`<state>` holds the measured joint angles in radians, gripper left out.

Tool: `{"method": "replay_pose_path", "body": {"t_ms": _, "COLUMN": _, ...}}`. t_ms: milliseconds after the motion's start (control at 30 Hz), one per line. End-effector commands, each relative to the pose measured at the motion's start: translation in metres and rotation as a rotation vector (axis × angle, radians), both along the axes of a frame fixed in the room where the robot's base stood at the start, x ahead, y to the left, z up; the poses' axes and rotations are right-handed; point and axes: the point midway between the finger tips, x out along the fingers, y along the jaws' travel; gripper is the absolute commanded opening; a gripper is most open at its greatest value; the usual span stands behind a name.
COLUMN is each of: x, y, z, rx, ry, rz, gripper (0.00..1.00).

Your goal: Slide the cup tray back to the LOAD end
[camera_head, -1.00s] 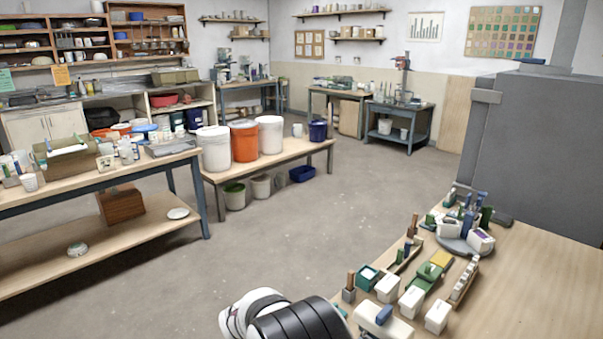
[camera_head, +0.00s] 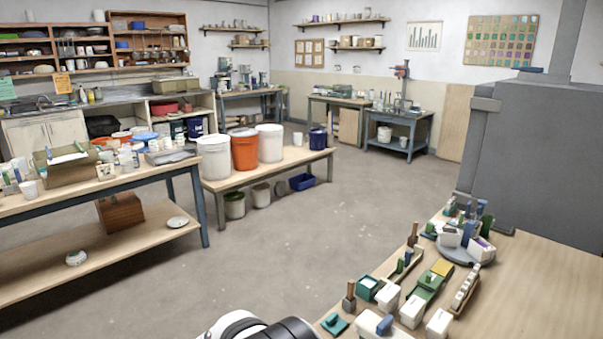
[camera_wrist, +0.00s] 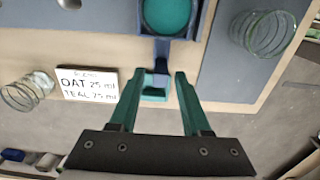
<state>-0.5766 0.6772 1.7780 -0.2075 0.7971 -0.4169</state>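In the wrist view a dark blue holder (camera_wrist: 143,22) at the top edge surrounds a round teal cup or its contents (camera_wrist: 167,14); I take this holder for the cup tray. A dark stem with a small teal handle-like piece (camera_wrist: 153,96) extends from it toward me. My gripper (camera_wrist: 156,84) has teal-green fingers spread apart, one on each side of this piece, with gaps visible. The rest of the holder is cut off, and no LOAD mark is readable. The gripper's fingers are not visible in the head view.
In the wrist view a white card (camera_wrist: 90,84) reads "OAT 25 ml, TEAL 75 ml". Clear ribbed glasses stand left (camera_wrist: 27,91) and right (camera_wrist: 263,33). In the head view, small boxes and tools (camera_head: 412,308) crowd the near right table (camera_head: 540,300); its right part is clear.

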Motion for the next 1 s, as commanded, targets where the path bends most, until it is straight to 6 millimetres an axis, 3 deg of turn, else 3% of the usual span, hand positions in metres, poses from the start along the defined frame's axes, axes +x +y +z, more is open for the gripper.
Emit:
{"method": "replay_pose_path", "body": {"t_ms": 233, "x": 0.000, "y": 0.000, "z": 0.003, "rx": 0.001, "ry": -0.001, "rz": 0.000, "gripper": 0.47}}
{"method": "replay_pose_path", "body": {"t_ms": 633, "x": 0.000, "y": 0.000, "z": 0.065, "rx": 0.001, "ry": -0.001, "rz": 0.000, "gripper": 0.47}}
{"method": "replay_pose_path", "body": {"t_ms": 1000, "x": 0.001, "y": -0.004, "z": 0.077, "rx": 0.009, "ry": -0.008, "rz": -0.021, "gripper": 0.47}}
